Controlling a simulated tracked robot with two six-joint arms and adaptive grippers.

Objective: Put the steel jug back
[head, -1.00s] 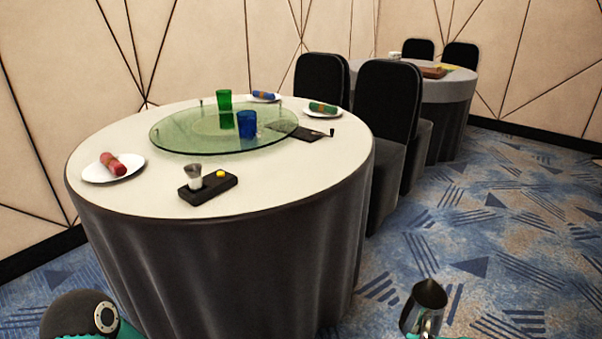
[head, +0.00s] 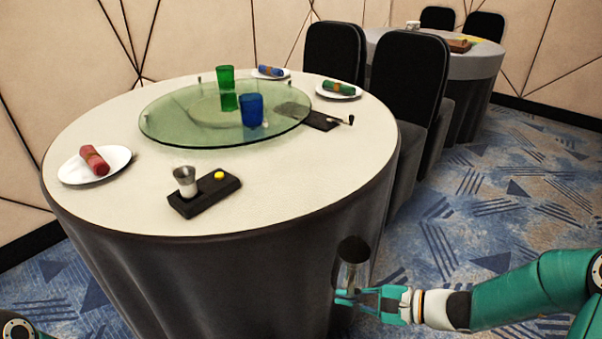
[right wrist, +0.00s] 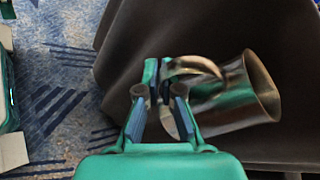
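The steel jug (head: 352,270) is a shiny metal pitcher in front of the dark skirt of the near round table, below the tabletop. My right gripper (head: 350,297) is shut on its handle. In the right wrist view, the fingers (right wrist: 160,82) close on the curved handle, and the jug (right wrist: 235,98) extends to the right with its mouth facing right. My left gripper is out of view; only a bit of my left arm shows at the lower left corner.
The round table (head: 290,185) carries a black stand (head: 205,197) with a small metal cup (head: 185,181) and a yellow button. A glass turntable (head: 190,130) bears green and blue glasses. A red napkin roll lies on a plate (head: 115,160). Clear white cloth lies right of the stand. Chairs (head: 407,80) stand behind.

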